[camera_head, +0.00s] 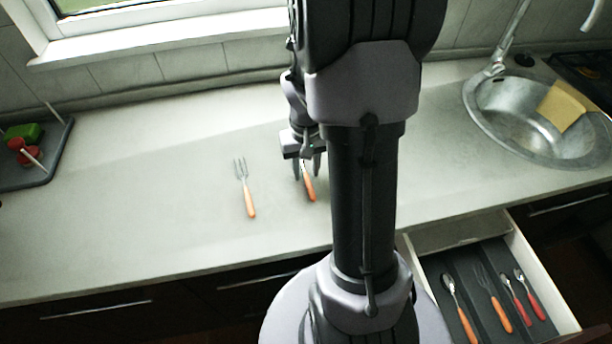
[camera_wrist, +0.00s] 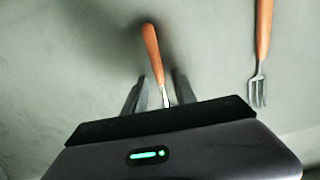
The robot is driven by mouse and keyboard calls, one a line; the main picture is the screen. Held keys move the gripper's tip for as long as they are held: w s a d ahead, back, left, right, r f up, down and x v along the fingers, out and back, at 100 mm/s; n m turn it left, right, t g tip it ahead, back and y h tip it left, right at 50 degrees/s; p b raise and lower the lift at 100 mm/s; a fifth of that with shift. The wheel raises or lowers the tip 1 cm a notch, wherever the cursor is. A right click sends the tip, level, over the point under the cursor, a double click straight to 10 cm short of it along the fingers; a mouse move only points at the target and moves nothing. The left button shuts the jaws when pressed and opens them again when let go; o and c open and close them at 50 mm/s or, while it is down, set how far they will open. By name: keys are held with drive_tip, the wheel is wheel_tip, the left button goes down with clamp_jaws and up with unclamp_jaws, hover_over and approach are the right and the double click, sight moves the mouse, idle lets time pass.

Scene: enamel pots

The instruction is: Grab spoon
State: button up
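A utensil with an orange handle (camera_head: 309,189) lies on the counter below my gripper (camera_head: 306,174). It also shows in the wrist view (camera_wrist: 152,48), where its metal neck runs down between the two fingers. Its head is hidden by the gripper body, so I cannot see whether it is a spoon. My gripper (camera_wrist: 161,84) is open, with a finger on each side of the neck and gaps visible. I cannot tell its exact height above the counter.
A fork (camera_head: 246,190) with an orange handle lies left of the gripper, also in the wrist view (camera_wrist: 262,45). An open drawer (camera_head: 527,250) at lower right holds several utensils. A sink (camera_head: 490,120) with a yellow sponge (camera_head: 562,106) is at right. A dark tray (camera_head: 52,165) is at left.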

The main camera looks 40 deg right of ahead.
clamp_jaws()
